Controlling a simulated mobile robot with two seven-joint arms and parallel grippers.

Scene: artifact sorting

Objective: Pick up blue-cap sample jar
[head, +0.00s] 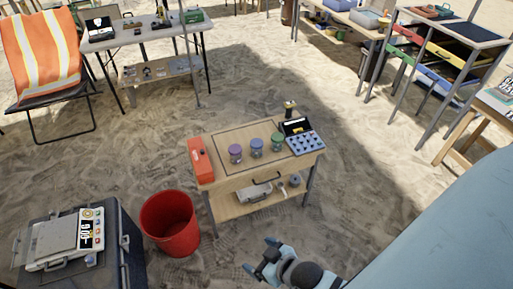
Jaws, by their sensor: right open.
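The blue-cap sample jar (256,148) stands upright on the top of a small wooden table (232,178). It is the middle one of three jars. A purple-cap jar (235,154) stands to its left and a green-cap jar (278,142) to its right. My right gripper (260,256) is at the bottom of the head view, in front of and below the table, well apart from the jars. Its fingers are open with nothing between them. My left gripper is not in view.
A red box (200,159) lies at the table's left edge; a blue tray (305,142) and a black case (295,126) are at the right. A red bucket (170,224) stands left of the table. Sandy ground right of the table is free.

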